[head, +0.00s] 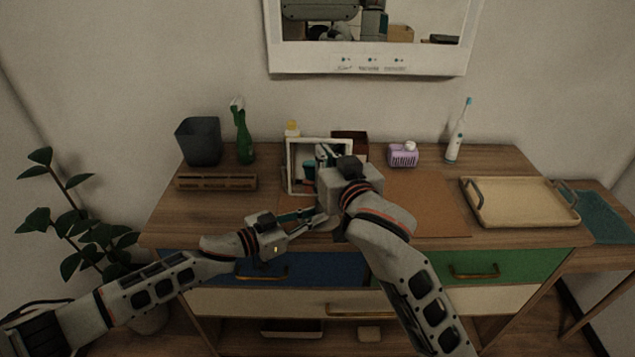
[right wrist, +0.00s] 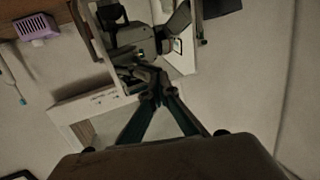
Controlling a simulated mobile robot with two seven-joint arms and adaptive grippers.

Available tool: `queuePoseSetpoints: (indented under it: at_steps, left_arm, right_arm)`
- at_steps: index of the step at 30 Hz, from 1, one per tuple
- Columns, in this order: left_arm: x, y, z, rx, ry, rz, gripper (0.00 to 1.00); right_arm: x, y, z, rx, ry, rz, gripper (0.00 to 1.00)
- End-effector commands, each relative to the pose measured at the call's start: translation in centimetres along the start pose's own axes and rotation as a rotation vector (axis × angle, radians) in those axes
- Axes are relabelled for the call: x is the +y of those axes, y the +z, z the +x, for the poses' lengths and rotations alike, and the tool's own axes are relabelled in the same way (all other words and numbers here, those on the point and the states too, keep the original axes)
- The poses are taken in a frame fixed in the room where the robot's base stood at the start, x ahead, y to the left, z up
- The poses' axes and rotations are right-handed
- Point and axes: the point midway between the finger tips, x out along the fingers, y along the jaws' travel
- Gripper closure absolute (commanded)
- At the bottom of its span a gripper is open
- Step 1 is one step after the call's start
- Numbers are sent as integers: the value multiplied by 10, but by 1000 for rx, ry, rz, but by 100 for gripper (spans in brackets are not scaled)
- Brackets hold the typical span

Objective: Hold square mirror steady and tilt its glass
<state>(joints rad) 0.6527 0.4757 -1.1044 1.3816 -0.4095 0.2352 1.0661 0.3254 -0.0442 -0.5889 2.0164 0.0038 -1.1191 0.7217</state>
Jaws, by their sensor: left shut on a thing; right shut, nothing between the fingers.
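The square mirror (head: 289,171) has a white frame and stands on the wooden dresser top. My right arm hides much of its right side. My left gripper (head: 319,214) is shut on the mirror's low stand (head: 325,226), in front of and below the frame. My right gripper (head: 324,152) is shut and empty, close in front of the glass. In the right wrist view, the right gripper's fingertips (right wrist: 157,88) meet near the mirror's frame (right wrist: 187,60), and the glass reflects my own robot parts. I cannot tell whether the fingertips touch the glass.
On the dresser (head: 230,210) stand a dark bin (head: 198,142), a green spray bottle (head: 243,135), a wooden rack (head: 215,183), a purple basket (head: 403,156), an electric toothbrush (head: 458,138) and a tray (head: 515,222). A wall mirror (head: 370,65) hangs above.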

Motion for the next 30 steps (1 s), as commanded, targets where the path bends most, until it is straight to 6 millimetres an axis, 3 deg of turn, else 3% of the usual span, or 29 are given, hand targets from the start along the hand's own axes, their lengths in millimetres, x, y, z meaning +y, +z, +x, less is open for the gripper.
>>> queuePoseSetpoints:
  at_steps: [16, 30]
  left_arm:
    - [1, 1, 0, -1, 2, 0, 100]
    - [1, 1, 0, -1, 1, 0, 100]
  right_arm:
    - [4, -2, 9, 0, 2, 0, 100]
    - [-7, 4, -20, -2, 0, 1, 100]
